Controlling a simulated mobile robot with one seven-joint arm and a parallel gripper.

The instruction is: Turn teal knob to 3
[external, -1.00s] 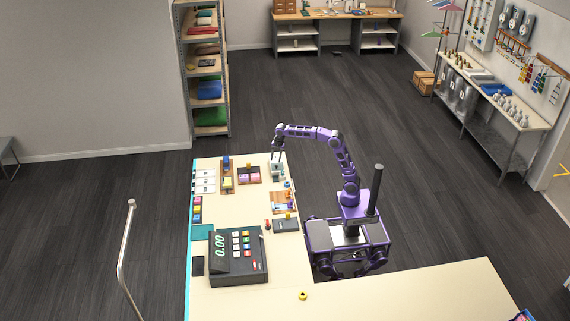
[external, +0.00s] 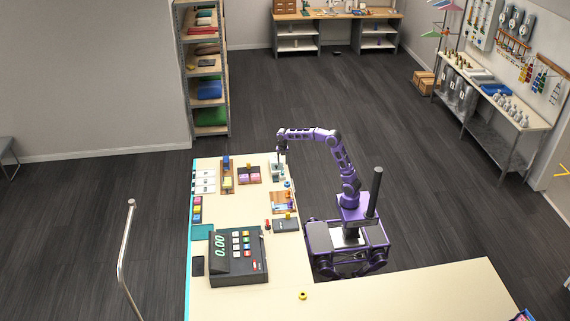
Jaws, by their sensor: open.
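My gripper (external: 281,153) points down at the far right end of the counter, just above a small pale grey-green device (external: 278,171). The jaws are open and look empty, though they are very small here. A teal knob cannot be made out clearly; it may be on this device, partly hidden by my gripper. No scale marks or number 3 can be read, so the knob's setting cannot be told. Whether the fingers touch anything cannot be told either.
On the counter (external: 225,302) stand a large dark cash register (external: 238,265), a wooden tray with coloured pieces (external: 283,202), a dark box (external: 286,225) and brown racks (external: 249,174). Bare counter lies between the racks and the register. A shelf unit (external: 210,117) stands behind.

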